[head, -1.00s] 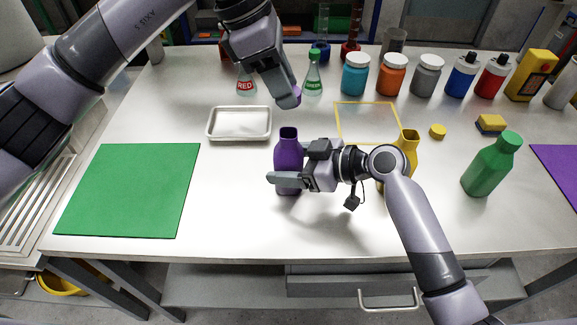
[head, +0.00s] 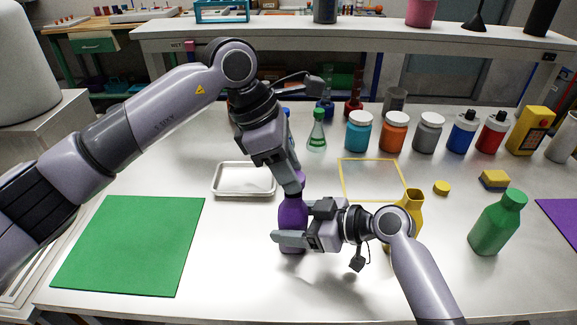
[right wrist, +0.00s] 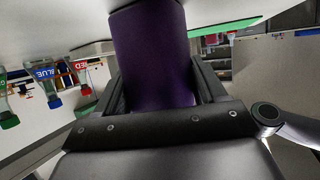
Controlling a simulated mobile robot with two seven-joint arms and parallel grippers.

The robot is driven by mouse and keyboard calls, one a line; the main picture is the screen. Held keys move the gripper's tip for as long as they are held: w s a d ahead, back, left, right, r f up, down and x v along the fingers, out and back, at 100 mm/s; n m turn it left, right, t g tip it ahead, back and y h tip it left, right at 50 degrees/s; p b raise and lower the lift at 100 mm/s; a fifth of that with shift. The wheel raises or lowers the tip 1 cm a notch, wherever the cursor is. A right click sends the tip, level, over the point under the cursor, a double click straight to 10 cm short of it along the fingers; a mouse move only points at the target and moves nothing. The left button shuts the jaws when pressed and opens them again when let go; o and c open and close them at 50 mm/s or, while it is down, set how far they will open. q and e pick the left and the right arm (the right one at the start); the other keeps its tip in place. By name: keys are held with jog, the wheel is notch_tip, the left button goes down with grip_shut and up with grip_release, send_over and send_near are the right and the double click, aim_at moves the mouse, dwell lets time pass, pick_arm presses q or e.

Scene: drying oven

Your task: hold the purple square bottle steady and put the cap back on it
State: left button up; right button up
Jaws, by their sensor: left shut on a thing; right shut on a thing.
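The purple square bottle (head: 292,217) stands upright near the middle of the table. My right gripper (head: 300,224) is shut around its body from the right. The bottle fills the upper middle of the right wrist view (right wrist: 152,55), between the fingers. My left gripper (head: 296,184) comes down from above, shut on the purple cap (head: 301,177), which is right at the bottle's mouth. The fingers partly hide the cap and neck, so I cannot tell whether the cap is seated.
A yellow bottle (head: 412,203) stands behind my right wrist, with a yellow cap (head: 441,187) nearby. A green bottle (head: 492,222) is at right. A metal tray (head: 243,180) lies behind left, a green mat (head: 130,245) at left. Several jars line the back.

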pick_arm(q)
jog(key=shift+f, duration=0.9)
jog(key=shift+f, duration=0.55)
pick_arm(e)
grip_shut()
pick_arm(q)
jog(key=m, duration=0.1)
jog(key=m+g, duration=0.1)
jog(key=m, duration=0.2)
jog(key=shift+w+g, duration=0.25)
jog(key=shift+g, duration=0.15)
jog(key=m+g+y, duration=0.1)
jog(key=m, duration=0.3)
jog(key=shift+w+d, duration=0.1)
jog(key=shift+d, duration=0.05)
jog(key=m+y, duration=0.1)
jog(key=m, duration=0.1)
jog(key=m+g, duration=0.1)
jog(key=m, duration=0.2)
jog(key=shift+d+y, duration=0.15)
jog(key=shift+y, duration=0.25)
jog(key=m+y, duration=0.1)
jog(key=m, duration=0.2)
jog(key=shift+w+g, duration=0.1)
jog(key=shift+g, duration=0.3)
